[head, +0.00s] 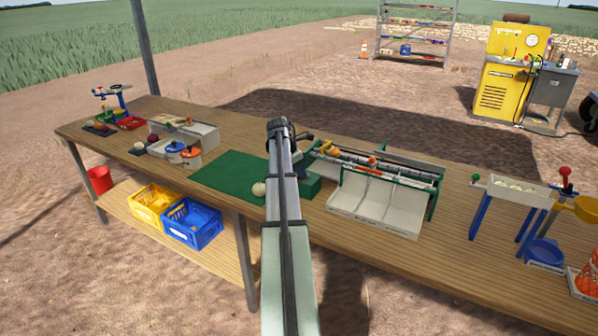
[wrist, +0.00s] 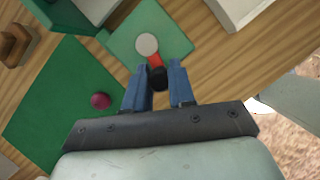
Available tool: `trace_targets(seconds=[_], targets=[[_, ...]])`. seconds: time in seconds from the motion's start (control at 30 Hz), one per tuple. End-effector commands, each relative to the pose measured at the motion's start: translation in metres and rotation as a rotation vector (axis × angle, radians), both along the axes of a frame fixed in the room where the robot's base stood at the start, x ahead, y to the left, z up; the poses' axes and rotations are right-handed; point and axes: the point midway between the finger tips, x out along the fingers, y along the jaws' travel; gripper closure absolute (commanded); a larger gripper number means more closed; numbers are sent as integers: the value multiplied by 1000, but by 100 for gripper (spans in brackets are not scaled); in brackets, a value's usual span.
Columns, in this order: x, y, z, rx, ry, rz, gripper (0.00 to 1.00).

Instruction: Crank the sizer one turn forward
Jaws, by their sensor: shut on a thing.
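The sizer (head: 376,205) stands on the table right of my arm, a green-framed machine with rollers over pale bins. Its crank has a red arm (wrist: 155,60), a pale round hub (wrist: 147,44) and a black knob (wrist: 158,82), set over a green housing. In the wrist view, the blue fingers of my gripper (wrist: 159,74) are on either side of the knob and shut on it. The red arm points from the hub toward my gripper. In the head view, my arm hides most of the crank and the fingertips.
A pale onion (head: 258,189) lies on the green mat (head: 225,172) left of my arm. A dark red onion (wrist: 100,100) is on the mat in the wrist view. A stand with a white tray (head: 515,190) is to the right. Yellow and blue crates (head: 192,222) sit below.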

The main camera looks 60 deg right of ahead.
Motion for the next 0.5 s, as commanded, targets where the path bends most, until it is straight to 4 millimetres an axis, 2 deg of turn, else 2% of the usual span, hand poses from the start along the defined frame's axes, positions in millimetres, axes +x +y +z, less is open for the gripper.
trace_targets(seconds=[0.5], targets=[[9, -4, 0, 3, -2, 0, 100]])
